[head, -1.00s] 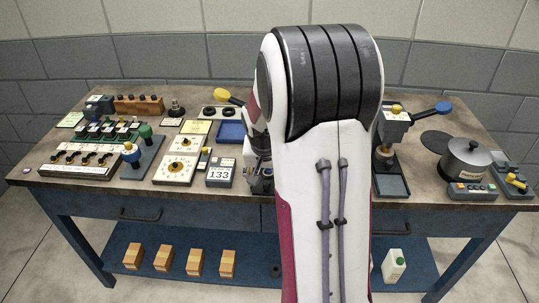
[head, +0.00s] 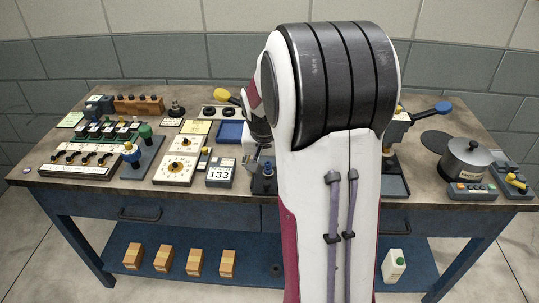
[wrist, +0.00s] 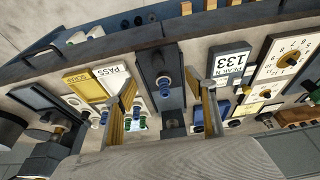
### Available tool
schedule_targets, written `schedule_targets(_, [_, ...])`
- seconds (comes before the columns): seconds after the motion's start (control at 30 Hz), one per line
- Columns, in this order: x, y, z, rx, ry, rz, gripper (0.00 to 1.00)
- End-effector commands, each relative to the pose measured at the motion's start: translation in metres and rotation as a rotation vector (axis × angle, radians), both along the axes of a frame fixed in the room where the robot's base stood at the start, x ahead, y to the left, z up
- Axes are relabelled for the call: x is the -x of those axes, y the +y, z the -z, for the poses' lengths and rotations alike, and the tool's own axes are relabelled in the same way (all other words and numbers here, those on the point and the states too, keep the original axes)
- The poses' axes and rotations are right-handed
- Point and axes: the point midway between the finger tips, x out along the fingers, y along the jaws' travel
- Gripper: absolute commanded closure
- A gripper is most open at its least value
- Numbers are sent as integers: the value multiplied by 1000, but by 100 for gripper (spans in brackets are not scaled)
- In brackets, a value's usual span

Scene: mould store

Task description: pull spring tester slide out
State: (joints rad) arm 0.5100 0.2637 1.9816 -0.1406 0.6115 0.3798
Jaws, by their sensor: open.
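The spring tester shows in the wrist view as a dark grey body with a black knob and a blue coil spring (wrist: 164,86) in its middle. I cannot clearly tell the slide from the body. My gripper (wrist: 168,92) is open, with its two yellowish fingers apart on either side of the tester and nothing seen held between them. I cannot tell whether a finger touches it. In the head view a dark part of the tester (head: 264,183) shows just left of my arm, which hides the rest. The gripper is mostly hidden there.
A 133 peak display (head: 220,172) stands left of the tester, with a white dial box (head: 177,168) beyond it. White PASS (wrist: 113,76) and yellow SCRAP (wrist: 82,82) labelled pieces lie close beside it. A pot (head: 466,160) stands at the right; the bench front (head: 160,202) has drawer handles.

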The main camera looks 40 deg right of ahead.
Motion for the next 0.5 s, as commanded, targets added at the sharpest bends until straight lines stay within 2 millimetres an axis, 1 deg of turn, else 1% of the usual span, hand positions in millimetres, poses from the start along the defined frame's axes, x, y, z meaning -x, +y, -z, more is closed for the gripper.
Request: schedule_targets(0.5, [0,0,-26,2,-1,-1,44])
